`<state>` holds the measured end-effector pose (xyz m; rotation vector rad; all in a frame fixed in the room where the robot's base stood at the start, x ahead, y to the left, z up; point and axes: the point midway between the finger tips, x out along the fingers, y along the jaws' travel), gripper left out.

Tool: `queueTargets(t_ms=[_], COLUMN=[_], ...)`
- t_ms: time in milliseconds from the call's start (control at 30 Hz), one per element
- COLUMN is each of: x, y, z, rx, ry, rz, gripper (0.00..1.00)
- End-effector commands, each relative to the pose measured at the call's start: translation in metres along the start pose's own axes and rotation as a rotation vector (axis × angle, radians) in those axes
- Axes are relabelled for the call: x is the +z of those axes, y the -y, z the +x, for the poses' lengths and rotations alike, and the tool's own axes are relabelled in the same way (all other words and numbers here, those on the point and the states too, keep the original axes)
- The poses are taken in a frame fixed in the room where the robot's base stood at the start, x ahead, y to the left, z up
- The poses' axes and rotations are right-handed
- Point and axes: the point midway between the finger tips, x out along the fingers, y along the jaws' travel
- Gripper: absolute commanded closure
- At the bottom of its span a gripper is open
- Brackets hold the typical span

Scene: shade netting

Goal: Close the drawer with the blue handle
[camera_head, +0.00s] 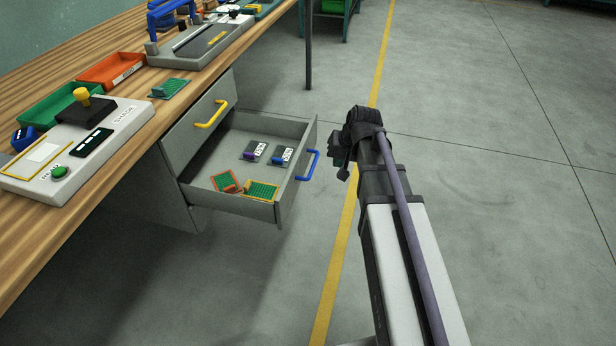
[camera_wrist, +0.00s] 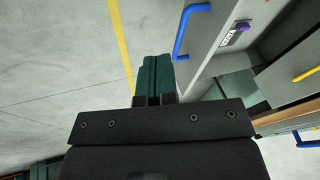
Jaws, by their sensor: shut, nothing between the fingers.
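The grey drawer (camera_head: 283,198) under the workbench stands pulled far out. Its blue handle (camera_head: 311,166) is on the front panel, facing right. In the wrist view, the blue handle (camera_wrist: 181,32) and the drawer front (camera_wrist: 222,42) are ahead and to the right of the fingers. My gripper (camera_head: 342,162) is just right of the handle in the head view, with a gap between them. In the wrist view my gripper (camera_wrist: 157,62) has its greenish fingers together and empty. In the head view the fingers are small and dark, partly hidden by my wrist.
The wooden bench (camera_head: 88,228) carries trays and devices. Open floor (camera_head: 500,200) lies to the right.

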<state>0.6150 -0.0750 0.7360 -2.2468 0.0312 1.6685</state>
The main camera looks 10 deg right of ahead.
Motion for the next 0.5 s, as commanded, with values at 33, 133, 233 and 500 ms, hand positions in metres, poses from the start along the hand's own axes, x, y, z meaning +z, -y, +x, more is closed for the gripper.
queueTargets(t_ms=[33,133,233,500], x=[-0.029,-0.077,-0.080,-0.083], y=[-0.010,0.007,0.009,0.011], z=[0.035,0.020,0.015,0.043], rx=[-0.044,-0.140,-0.154,-0.152], ry=[-0.066,-0.208,-0.248,-0.244], rz=[0.037,0.097,0.111,0.109], gripper=[1.00,1.00,1.00,1.00])
